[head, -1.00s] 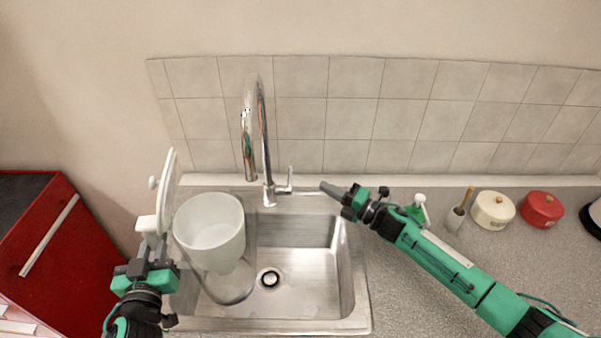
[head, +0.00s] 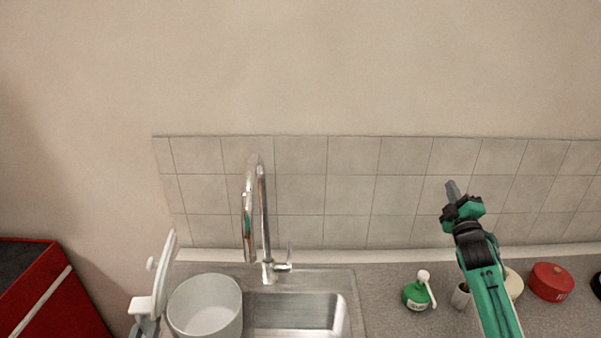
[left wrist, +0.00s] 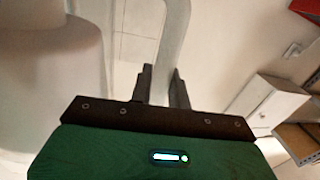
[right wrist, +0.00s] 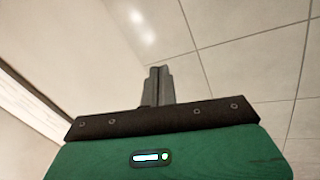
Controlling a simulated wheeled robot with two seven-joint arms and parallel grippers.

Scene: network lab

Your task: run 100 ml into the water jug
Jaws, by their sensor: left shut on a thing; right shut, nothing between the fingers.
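The white water jug (head: 203,318) is held over the left part of the sink (head: 345,303), its lid (head: 165,265) standing open at its left. My left gripper (head: 146,322) is shut on the jug's handle, which shows between its fingers in the left wrist view (left wrist: 172,45). The chrome tap (head: 251,215) rises behind the sink, its spout just beyond the jug's right rim. Its lever (head: 289,256) points up. I see no clear water stream, and the level in the jug cannot be read. My right gripper (head: 453,190) is shut and empty, raised before the tiles, away from the lever.
A green bottle (head: 418,294), a cup with a brush (head: 461,295), a cream pot (head: 513,284) and a red pot (head: 551,282) stand on the right counter (head: 385,310). A red cabinet (head: 50,300) is at the left. Tiled wall (head: 350,195) closes the back.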

